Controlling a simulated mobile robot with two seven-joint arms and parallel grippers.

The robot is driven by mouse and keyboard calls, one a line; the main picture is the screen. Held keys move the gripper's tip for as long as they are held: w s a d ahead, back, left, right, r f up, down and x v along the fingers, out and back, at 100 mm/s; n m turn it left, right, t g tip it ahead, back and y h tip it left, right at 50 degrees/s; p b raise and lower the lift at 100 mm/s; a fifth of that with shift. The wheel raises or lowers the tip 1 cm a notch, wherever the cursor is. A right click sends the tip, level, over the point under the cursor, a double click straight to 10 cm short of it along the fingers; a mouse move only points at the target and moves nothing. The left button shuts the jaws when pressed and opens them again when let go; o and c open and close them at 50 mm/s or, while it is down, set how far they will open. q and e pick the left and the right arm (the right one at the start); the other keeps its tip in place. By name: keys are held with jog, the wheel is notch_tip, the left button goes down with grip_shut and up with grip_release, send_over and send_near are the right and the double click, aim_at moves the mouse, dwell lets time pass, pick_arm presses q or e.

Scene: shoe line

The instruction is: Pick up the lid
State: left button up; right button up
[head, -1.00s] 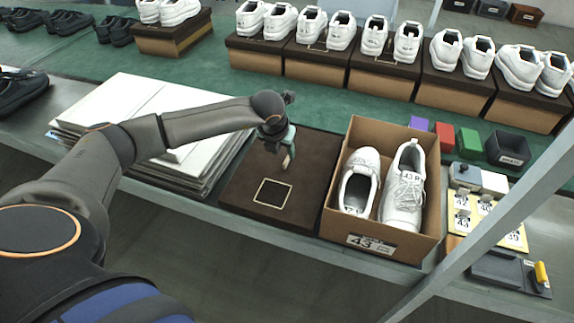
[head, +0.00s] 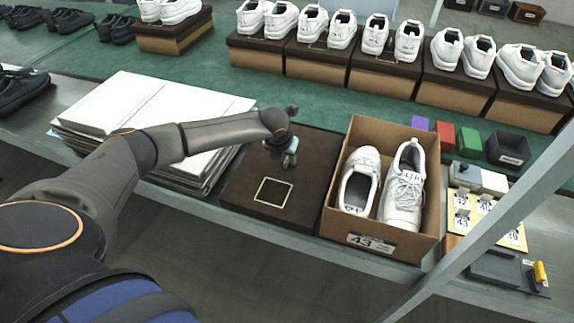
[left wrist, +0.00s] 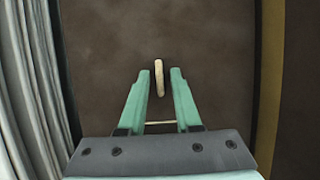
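The dark brown lid (head: 250,192) lies flat on the bench, left of an open shoe box. It has a pale square outline on top and fills most of the left wrist view (left wrist: 110,45). A small beige loop (left wrist: 159,82) stands out on it. My left gripper (head: 290,158) is over the lid's middle. In the left wrist view its two green fingers (left wrist: 160,72) are apart, with the loop between them and a gap on each side. In the head view the gripper mostly hides the loop. My right gripper is not in view.
The open box (head: 385,228) holds a pair of white shoes (head: 402,195), close to the lid's right. A stack of white sheets (head: 150,105) is close on its left. Coloured blocks and tags lie further right. Several shoe pairs stand on boxes along the back.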

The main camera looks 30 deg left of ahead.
aim_at(287, 160)
pick_arm(q)
grip_shut()
dwell(0.5)
notch_tip(287, 160, up, 18)
jog(key=b, duration=0.1)
dwell(0.5)
jog(key=shift+c, duration=2)
grip_release()
grip_shut()
